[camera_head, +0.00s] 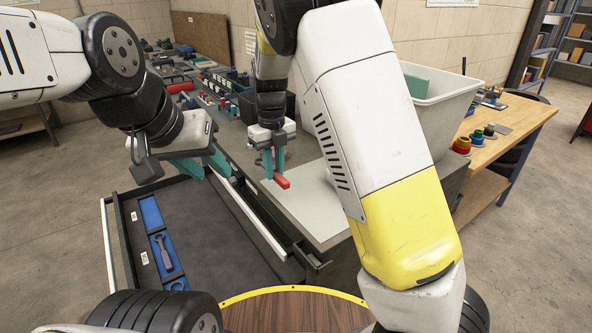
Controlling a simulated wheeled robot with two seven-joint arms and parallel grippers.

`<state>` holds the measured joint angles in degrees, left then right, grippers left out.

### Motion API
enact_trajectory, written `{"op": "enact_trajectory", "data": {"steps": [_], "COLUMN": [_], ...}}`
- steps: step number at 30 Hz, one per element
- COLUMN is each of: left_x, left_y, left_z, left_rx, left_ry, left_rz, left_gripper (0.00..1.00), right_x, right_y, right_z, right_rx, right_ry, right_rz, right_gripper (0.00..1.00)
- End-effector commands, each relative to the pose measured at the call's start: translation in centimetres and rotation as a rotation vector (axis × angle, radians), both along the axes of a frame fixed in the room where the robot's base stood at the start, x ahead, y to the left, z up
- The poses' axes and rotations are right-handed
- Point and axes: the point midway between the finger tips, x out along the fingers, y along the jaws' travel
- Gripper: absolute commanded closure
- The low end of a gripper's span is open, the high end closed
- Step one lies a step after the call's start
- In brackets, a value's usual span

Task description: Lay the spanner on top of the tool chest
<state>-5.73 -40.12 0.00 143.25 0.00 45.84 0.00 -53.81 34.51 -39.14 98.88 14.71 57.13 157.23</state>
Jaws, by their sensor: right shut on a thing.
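The tool chest has a dark grey top with a pale panel (318,207) at its near end. Its drawer (222,240) stands open to the left. My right gripper (275,174) is above the chest top, shut on a short red thing (282,183). Most of that thing's shape is hidden, so I cannot tell whether it is a spanner. In the drawer, a purplish spanner-like tool (161,252) lies in a blue tray. My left gripper (207,168) is over the drawer's far end, its teal fingers apart and empty.
Several small parts (215,85) and a red cylinder (179,88) lie along the bench behind. A white bin (440,110) stands to the right, partly behind my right arm. A wooden table (513,125) holds coloured pieces. The pale panel looks clear.

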Motion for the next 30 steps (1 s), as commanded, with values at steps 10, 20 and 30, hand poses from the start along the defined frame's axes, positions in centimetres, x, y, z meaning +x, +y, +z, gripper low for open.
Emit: {"op": "enact_trajectory", "data": {"steps": [10,20,30], "left_x": [0.0,0.0,0.0], "left_y": [0.0,0.0,0.0], "left_z": [0.0,0.0,0.0], "left_rx": [0.0,0.0,0.0], "left_ry": [0.0,0.0,0.0], "left_rz": [0.0,0.0,0.0], "left_gripper": [0.64,0.64,0.64], "right_x": [-1.6,-1.6,-1.6], "right_y": [-5.4,-5.5,-5.4], "right_z": [-0.5,-4.0,-4.2], "right_rx": [0.0,-0.001,0.0], "right_ry": [0.0,0.002,0.0], "right_rz": [-0.001,0.0,0.001], "right_gripper": [1.0,1.0,0.8]}}
